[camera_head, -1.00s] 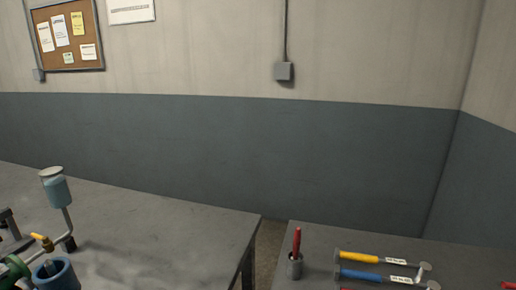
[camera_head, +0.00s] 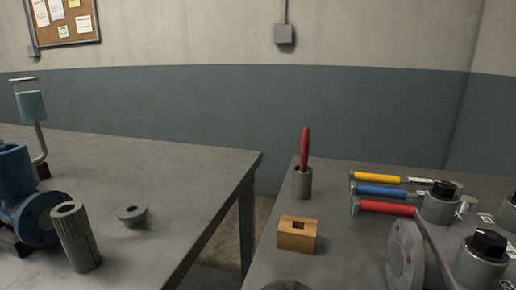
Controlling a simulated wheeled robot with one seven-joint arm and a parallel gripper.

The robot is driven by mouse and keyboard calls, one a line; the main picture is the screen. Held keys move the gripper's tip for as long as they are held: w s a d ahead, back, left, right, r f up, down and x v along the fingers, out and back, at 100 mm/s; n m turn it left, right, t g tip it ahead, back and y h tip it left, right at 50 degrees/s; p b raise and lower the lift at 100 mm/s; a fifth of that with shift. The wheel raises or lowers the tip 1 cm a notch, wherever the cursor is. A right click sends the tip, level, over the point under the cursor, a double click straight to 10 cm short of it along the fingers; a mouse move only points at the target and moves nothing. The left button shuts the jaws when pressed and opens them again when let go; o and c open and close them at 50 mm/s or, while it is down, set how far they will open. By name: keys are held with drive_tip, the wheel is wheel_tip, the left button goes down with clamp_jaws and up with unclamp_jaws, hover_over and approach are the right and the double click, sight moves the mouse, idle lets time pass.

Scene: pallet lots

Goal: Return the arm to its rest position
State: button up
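My arm and my gripper do not show in the head view, so I cannot see how the arm stands or whether the gripper holds anything. Two grey workbenches fill the lower part of the picture, the left bench (camera_head: 165,160) and the right bench (camera_head: 345,250), with a gap between them.
On the left bench are a blue valve body (camera_head: 22,200), a leaning grey cylinder (camera_head: 76,237) and a grey ring (camera_head: 132,216). On the right are a red-handled tool in a cup (camera_head: 304,165), a wooden block (camera_head: 297,235), three coloured-handled tools and a grey flange (camera_head: 405,255).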

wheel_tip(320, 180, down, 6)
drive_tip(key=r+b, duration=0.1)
drive_tip(key=b, duration=0.4)
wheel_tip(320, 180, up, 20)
drive_tip(key=p, duration=2.1)
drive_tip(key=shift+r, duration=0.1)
